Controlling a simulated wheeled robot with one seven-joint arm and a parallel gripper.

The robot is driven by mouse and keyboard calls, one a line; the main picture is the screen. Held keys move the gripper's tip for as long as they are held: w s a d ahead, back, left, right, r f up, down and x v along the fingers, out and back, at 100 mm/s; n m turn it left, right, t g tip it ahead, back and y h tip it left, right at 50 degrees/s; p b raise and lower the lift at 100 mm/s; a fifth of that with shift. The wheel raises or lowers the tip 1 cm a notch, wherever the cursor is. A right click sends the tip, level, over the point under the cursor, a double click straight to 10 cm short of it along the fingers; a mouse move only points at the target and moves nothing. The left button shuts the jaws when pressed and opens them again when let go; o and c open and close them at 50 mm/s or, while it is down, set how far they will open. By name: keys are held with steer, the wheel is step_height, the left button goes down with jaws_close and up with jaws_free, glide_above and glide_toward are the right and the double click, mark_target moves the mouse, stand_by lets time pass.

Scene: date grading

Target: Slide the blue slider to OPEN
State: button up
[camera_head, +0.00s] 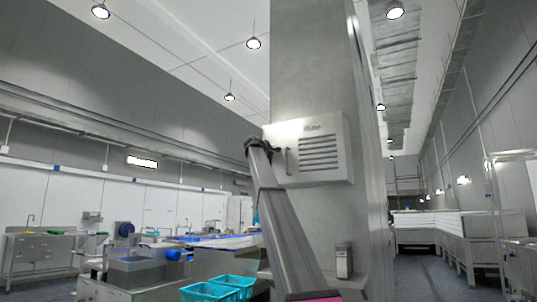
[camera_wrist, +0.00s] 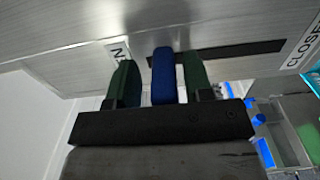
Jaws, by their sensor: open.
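The blue slider (camera_wrist: 163,75) shows in the wrist view as an upright blue tab at a dark slot (camera_wrist: 240,51) in a brushed metal panel. It is near the slot's left end, beside a white label ending in N (camera_wrist: 118,50). The CLOSED label (camera_wrist: 304,45) is past the slot's right end, partly cut off. My gripper (camera_wrist: 160,82) is open, with one green finger on each side of the slider. The right finger looks close against it; a gap shows at the left finger. Contact is unclear. I cannot make out the slider in the head view.
In the head view a vented box (camera_head: 312,150) is on a large grey column (camera_head: 303,60). Teal crates (camera_head: 210,291) are low in the middle. Steel tables (camera_head: 40,245) stand at the left and a long bench (camera_head: 465,238) at the right. An aisle is open beside it.

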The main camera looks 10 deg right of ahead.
steer(key=v, duration=1)
steer(key=shift+s+a, duration=0.2)
steer(key=shift+s, duration=0.1)
step_height(320, 180, down, 22)
steer(key=w+d+g+y, duration=0.1)
steer(key=w+g+y, duration=0.1)
steer(key=s+d+f+m+g+y, duration=0.1)
steer(key=s+f+g, duration=0.15)
steer(key=f, duration=1.35)
steer(key=s+d+f+m+g+y, duration=0.1)
steer(key=s+f+m, duration=0.15)
steer(key=f, duration=1.35)
steer(key=s+d+f+g+y, duration=0.15)
steer(key=s+f, duration=0.25)
steer(key=f, duration=1.2)
steer(key=s+d+f+m+g+y, duration=0.1)
steer(key=s+f+m+g+y, duration=0.15)
steer(key=s+f, duration=1.3)
steer(key=s+d+f+m+g+y, duration=0.1)
steer(key=s+f+m+g, duration=0.2)
steer(key=s+f, duration=1.25)
steer(key=s+a+f+m+g+y, duration=0.1)
steer(key=s+f+g, duration=0.1)
steer(key=s+f, duration=0.8)
steer(key=shift+s+m+y, duration=0.3)
steer(key=shift+s+m, duration=0.1)
steer(key=shift+s, duration=0.3)
